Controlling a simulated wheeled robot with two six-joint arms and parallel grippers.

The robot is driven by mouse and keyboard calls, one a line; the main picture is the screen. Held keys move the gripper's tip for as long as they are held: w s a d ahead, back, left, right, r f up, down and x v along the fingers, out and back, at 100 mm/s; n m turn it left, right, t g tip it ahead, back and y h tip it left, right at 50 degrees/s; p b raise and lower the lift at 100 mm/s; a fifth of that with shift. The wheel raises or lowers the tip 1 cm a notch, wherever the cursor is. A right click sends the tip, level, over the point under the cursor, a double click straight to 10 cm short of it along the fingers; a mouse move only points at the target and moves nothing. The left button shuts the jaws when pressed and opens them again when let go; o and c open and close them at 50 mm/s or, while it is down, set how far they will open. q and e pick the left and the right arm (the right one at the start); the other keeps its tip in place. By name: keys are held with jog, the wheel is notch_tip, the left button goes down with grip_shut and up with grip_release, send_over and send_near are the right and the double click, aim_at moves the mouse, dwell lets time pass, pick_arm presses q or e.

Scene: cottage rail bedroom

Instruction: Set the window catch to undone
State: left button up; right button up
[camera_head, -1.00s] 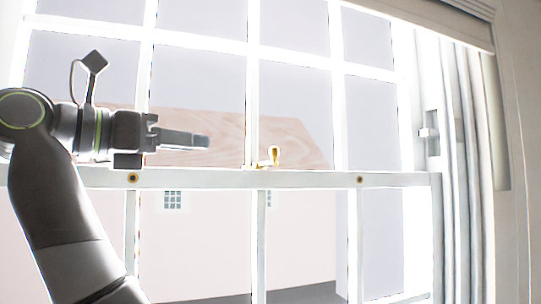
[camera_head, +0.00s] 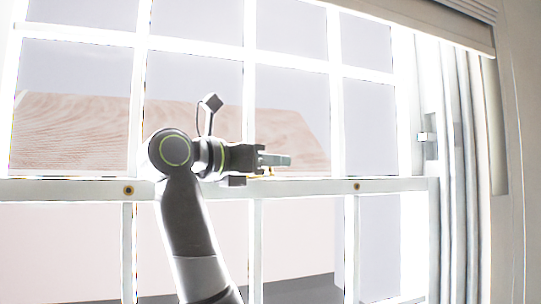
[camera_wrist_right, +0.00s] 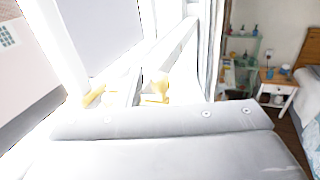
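The brass window catch (camera_head: 265,176) sits on the meeting rail of the sash window. In the head view it is mostly hidden behind my right gripper (camera_head: 288,160); only small gold bits show below the fingers. In the right wrist view the catch's gold knob (camera_wrist_right: 158,87) stands just beyond the grey gripper body, and another gold piece (camera_wrist_right: 95,96) lies to its left. My right gripper points right, level with the catch. Contact with it cannot be judged. The fingers overlap edge-on, so their opening does not show. My left gripper is not in view.
The white meeting rail (camera_head: 310,187) runs across the window, with a round brass fitting (camera_head: 356,187) at right and another (camera_head: 129,190) at left. White glazing bars rise above. In the wrist view, a shelf (camera_wrist_right: 240,62) and a bedside table (camera_wrist_right: 277,82) stand far off.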

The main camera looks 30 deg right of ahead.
jog(key=shift+d, duration=0.2)
grip_shut()
jog(key=shift+w+a+r+m+g+p, duration=0.1)
jog(key=shift+a+r+m+g+p, duration=0.2)
jog(key=shift+m+g+p, duration=0.45)
jog(key=shift+a+f+m+g+p, duration=0.25)
jog(key=shift+m+g+p, duration=0.1)
jog(key=shift+g+p, duration=0.45)
